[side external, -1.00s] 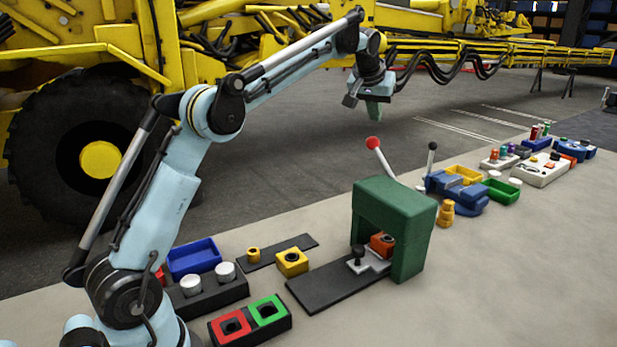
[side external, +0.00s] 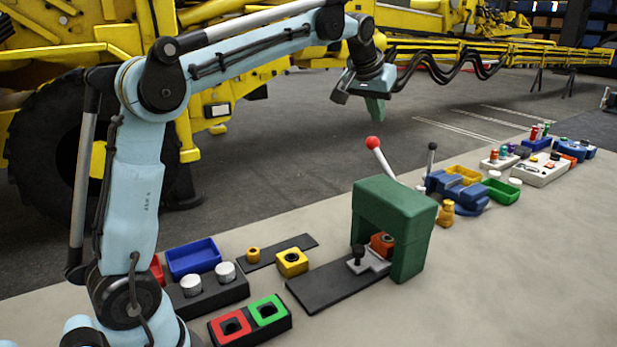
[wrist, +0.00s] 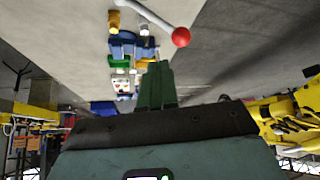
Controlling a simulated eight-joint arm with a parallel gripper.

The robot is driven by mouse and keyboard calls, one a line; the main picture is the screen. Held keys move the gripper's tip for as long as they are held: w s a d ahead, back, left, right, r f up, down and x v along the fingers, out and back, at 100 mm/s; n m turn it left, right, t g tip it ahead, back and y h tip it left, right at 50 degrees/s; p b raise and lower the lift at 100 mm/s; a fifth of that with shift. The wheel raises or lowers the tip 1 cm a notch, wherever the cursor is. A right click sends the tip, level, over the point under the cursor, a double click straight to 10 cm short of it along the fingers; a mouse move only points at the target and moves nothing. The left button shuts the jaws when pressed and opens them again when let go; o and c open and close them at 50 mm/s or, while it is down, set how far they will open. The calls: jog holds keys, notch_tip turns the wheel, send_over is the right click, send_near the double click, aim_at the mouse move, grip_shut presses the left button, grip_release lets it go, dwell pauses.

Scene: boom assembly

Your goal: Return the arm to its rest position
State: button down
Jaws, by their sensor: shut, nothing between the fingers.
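In the wrist view the closed fingers (wrist: 156,85) point toward the row of bench items. My arm reaches over from the left, its upper link close to upright and its forearm nearly level.
A green press frame (side external: 412,232) with a red-knobbed lever (side external: 373,143) stands on the bench (side external: 480,290). Red and green sockets (side external: 250,320), a blue bin (side external: 194,258) and a yellow block (side external: 292,262) lie nearer. A yellow machine (side external: 60,40) stands behind.

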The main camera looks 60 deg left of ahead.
jog(key=s+d+f+m+h, duration=0.1)
jog(key=s+d+f, duration=0.5)
jog(key=s, duration=0.6)
jog(key=s+d+f+m+h, duration=0.1)
jog(key=s+d+f+m, duration=0.2)
jog(key=s+d+f, duration=0.3)
jog(key=s+f, duration=0.5)
jog(key=shift+s+f+t+h, duration=0.2)
jog(key=shift+s+t+h, duration=0.1)
jog(key=shift+s+t, duration=0.1)
